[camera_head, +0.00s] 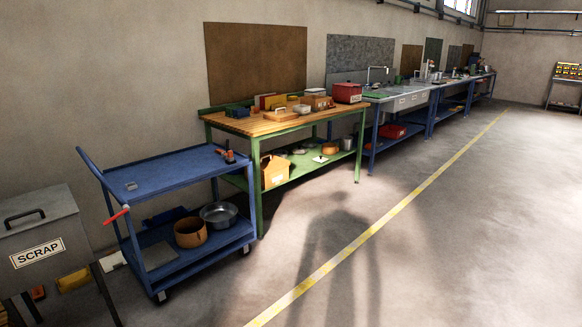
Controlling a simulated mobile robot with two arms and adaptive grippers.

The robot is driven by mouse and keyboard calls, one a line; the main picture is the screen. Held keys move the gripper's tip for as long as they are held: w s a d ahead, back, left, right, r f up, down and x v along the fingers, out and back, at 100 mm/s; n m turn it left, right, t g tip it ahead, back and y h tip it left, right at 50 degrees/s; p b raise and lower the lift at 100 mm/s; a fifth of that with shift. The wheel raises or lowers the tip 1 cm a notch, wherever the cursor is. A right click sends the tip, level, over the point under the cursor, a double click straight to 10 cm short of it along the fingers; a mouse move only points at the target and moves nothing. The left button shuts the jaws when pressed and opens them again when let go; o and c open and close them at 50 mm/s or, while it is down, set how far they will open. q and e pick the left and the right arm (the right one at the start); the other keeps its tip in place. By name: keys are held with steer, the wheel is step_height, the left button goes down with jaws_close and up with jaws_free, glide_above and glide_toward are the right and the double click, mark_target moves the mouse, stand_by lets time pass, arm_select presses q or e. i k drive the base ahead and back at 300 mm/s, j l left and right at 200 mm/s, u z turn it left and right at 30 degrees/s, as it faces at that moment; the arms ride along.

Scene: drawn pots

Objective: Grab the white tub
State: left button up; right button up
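Two small whitish things sit on the wooden top of the green workbench (232,125). One is a low white container (315,91) towards the back, near the red box. The other is a smaller white piece (302,109) nearer the front, beside a tan wooden item. Both are too small and far off to tell which, if either, is the white tub. Neither of my grippers shows in the head view.
A blue trolley (175,172) with a metal bowl (219,214) and a brown pot (190,233) stands left of the workbench. A grey scrap bin (40,235) is at far left. A red box (347,93) sits on the bench. The floor right of the benches is clear.

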mark_target(303, 110)
steer(key=i+l+z, duration=0.25)
steer(key=i, duration=0.75)
steer(key=i+z, duration=0.3)
steer(key=i, duration=3.45)
